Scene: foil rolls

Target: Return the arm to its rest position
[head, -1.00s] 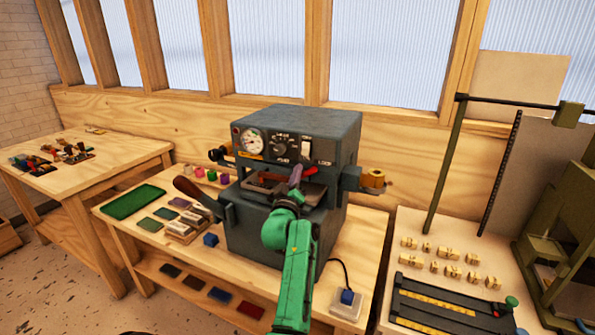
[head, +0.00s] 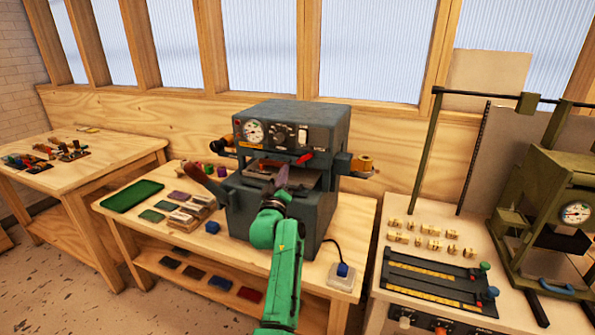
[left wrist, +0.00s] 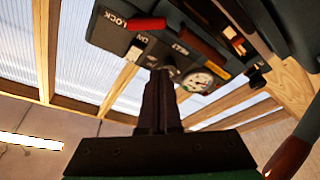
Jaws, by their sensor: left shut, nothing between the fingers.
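My left gripper (head: 281,176) is in front of the opening of the dark grey foil machine (head: 275,212). In the left wrist view its dark fingers (left wrist: 160,85) are together with nothing between them. The machine's front (left wrist: 140,40), with its dial and red lever, shows beyond the fingers in that view. A gold foil roll (head: 362,163) sits on a spindle at the machine's right side. My green left arm reaches up from the bottom of the head view and hides part of the machine's front. My right gripper is not in view.
A side table (head: 90,160) stands left. At right are brass pieces, a black slotted fixture (head: 435,280) and an olive press (head: 560,215).

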